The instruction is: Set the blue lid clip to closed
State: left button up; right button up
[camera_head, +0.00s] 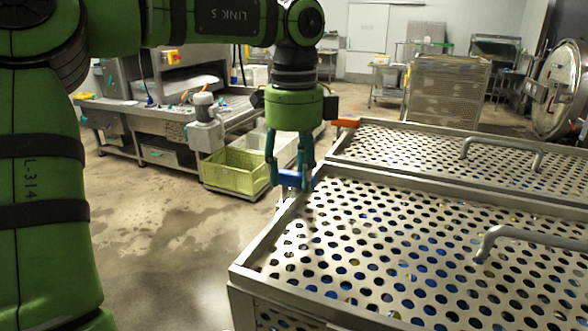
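The blue lid clip (291,180) is at the left rim of the near perforated metal lid (420,235), close to its far left corner. My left gripper (289,184) points down over the clip, with its teal fingers spread apart and one on each side of it. I cannot tell whether the fingers touch the clip, and they partly cover its ends. The clip's exact angle is hard to make out. My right gripper is not in view.
An orange clip (346,122) sits on the far perforated lid (440,155), just behind my gripper. Raised handles (505,145) stand on both lids. A yellow-green crate (236,172) is on the left, and the wet floor (160,235) there is clear.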

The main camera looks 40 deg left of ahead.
aim_at(294, 175)
pick_arm(q)
notch_tip(294, 175, up, 12)
dwell(0.7)
dwell(0.4)
